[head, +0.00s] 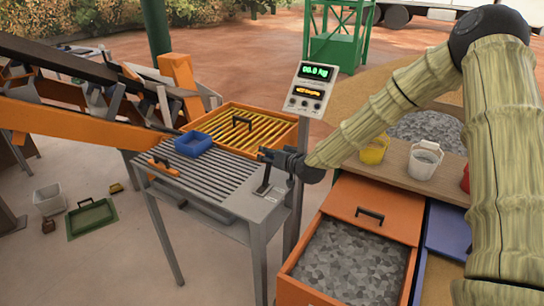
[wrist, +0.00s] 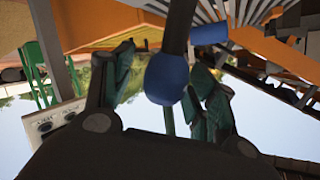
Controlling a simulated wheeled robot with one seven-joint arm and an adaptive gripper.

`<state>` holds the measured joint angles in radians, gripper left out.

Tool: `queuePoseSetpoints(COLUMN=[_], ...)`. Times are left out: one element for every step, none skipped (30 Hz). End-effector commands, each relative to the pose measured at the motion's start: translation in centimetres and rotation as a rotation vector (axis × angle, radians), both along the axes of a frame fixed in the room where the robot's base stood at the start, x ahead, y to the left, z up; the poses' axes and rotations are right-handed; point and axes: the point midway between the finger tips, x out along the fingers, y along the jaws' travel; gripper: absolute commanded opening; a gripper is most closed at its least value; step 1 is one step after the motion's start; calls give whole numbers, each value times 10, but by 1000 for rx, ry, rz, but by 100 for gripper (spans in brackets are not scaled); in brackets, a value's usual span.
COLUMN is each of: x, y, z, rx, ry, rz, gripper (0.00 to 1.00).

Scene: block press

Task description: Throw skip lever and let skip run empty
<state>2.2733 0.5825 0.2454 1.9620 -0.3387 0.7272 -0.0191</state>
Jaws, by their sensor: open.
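The lever (head: 266,180) stands on a small plate at the right end of the grey slatted table (head: 228,192). In the wrist view its dark rod ends in a round blue knob (wrist: 167,78). My gripper (head: 266,155) is at the top of the lever. In the wrist view my gripper (wrist: 165,85) is open, with one finger on each side of the knob; I cannot tell whether either touches it. My gripper hides the knob in the head view. I cannot tell for certain which part is the skip.
A display post (head: 307,90) reads 00.0 kg above a small orange line. An orange bin of grey gravel (head: 345,262) stands in front right. A yellow bucket (head: 373,150) and white bucket (head: 424,162) stand right.

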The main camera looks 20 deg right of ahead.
Motion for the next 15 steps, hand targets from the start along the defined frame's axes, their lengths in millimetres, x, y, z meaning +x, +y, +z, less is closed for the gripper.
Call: queuePoseSetpoints(x=[0, 0, -1, -3, -4, -6, -9, -12, -16, -20, -24, -31, -35, -39, -45], y=[0, 0, 0, 0, -1, -2, -3, -3, -4, -5, -6, -7, -8, -10, -11], z=[0, 0, 0, 0, 1, 2, 3, 4, 6, 7, 9, 11, 13, 14, 16], rx=[0, 0, 0, 0, 1, 0, 1, 1, 1, 2, 2, 2, 1, 1, 1], ry=[1, 1, 1, 1, 1, 1, 1, 1, 1, 1, 1, 1, 1, 1, 1], rz=[1, 1, 0, 0, 0, -1, -1, -1, -1, 0, 0, 1, 0, 0, 0], gripper=[57, 57, 57, 57, 57, 57, 57, 57, 57, 57, 57, 57, 57, 57, 57])
